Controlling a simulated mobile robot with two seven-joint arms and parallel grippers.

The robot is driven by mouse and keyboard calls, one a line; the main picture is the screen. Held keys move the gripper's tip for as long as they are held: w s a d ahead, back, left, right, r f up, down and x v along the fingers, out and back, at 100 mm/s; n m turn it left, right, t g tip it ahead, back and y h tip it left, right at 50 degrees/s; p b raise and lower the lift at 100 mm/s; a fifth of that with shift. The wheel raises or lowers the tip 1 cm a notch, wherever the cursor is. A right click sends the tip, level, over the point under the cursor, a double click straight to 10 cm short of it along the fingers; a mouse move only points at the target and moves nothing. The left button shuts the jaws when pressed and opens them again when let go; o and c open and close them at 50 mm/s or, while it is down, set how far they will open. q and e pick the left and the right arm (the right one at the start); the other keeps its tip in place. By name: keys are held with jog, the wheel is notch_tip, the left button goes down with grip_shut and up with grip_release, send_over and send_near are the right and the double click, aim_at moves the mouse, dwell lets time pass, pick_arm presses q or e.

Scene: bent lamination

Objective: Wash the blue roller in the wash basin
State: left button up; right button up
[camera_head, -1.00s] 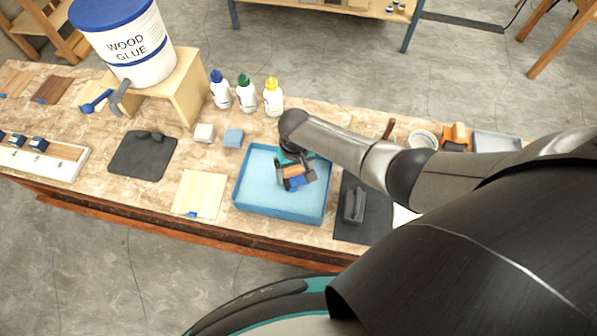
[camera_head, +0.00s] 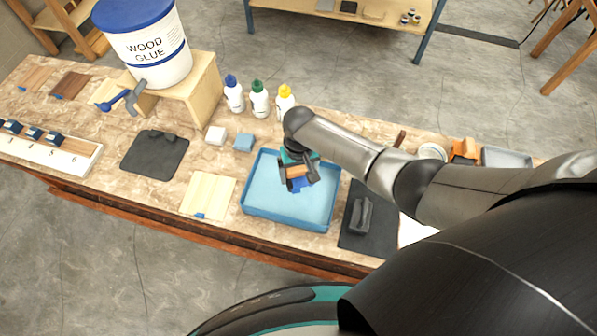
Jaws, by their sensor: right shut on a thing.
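The wash basin (camera_head: 288,222) is a shallow blue tray on the near side of the bench, with a light blue inside. My right gripper (camera_head: 298,178) is over the right part of the basin, pointing down, and is shut on the blue roller (camera_head: 299,187). Blue shows below the gripper with an orange-brown part between the fingers. The fingers and wrist hide much of the roller. I cannot tell whether it touches the basin floor. My left gripper is not in view.
A dark mat (camera_head: 348,237) with a grey block lies right of the basin, and a pale wooden board (camera_head: 209,195) lies left. Several bottles (camera_head: 260,99) stand behind it. The wood glue bucket (camera_head: 147,50) sits on a wooden stand at the back left.

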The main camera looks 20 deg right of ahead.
aim_at(298, 168)
jog(key=shift+r, duration=0.1)
dwell(0.4)
jog(key=shift+r, duration=2.4)
